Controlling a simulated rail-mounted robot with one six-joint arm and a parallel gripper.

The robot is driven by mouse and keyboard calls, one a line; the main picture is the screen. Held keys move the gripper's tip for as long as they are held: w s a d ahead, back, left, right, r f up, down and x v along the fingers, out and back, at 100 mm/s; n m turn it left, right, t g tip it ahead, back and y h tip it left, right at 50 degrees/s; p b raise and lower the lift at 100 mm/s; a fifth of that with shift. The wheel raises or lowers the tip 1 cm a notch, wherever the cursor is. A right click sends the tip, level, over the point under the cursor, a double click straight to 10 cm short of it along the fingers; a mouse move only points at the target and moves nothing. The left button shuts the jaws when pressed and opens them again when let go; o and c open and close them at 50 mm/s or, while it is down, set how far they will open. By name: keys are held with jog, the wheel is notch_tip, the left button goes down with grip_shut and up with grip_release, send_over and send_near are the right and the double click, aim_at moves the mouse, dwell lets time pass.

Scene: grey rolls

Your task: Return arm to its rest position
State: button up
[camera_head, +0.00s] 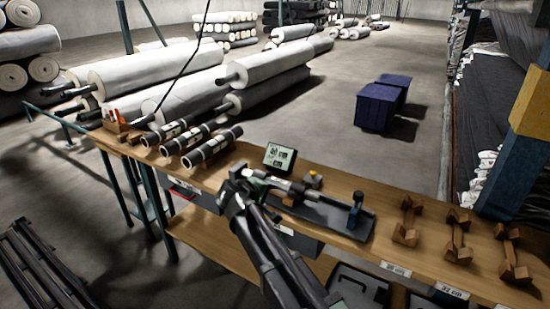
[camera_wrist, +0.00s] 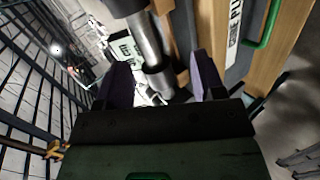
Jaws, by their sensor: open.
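My arm reaches up from the bottom of the head view, and my gripper (camera_head: 247,178) is over the wooden bench beside the left end of a black tray-like device (camera_head: 325,214). In the wrist view my gripper (camera_wrist: 162,62) has two dark fingers spread apart. A silver cylinder with black collars (camera_wrist: 150,45) shows beyond and between the fingertips; I cannot tell whether they touch it. The same cylinder seems to lie on the device in the head view (camera_head: 288,186).
A display (camera_head: 280,157) stands behind the device. Three dark rolls (camera_head: 212,146) lie on the bench (camera_head: 345,187) to the left, and wooden cradles (camera_head: 458,236) stand to the right. Dark blue boxes (camera_head: 376,108) and large grey rolls (camera_head: 265,65) are on the floor behind.

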jog(key=s+d+r+m+g+y+p, duration=0.1)
jog(key=s+d+m+g+p, duration=0.4)
jog(key=s+d, duration=0.6)
jog(key=s+d+r+m+g+y+p, duration=0.2)
jog(key=s+d+m+g+y+p, duration=0.2)
jog(key=s+d, duration=0.8)
jog(key=d+m+p, duration=0.1)
jog(key=d+m, duration=0.1)
jog(key=d, duration=0.1)
jog(key=shift+d+g+p, duration=0.2)
jog(key=shift+g+p, duration=0.2)
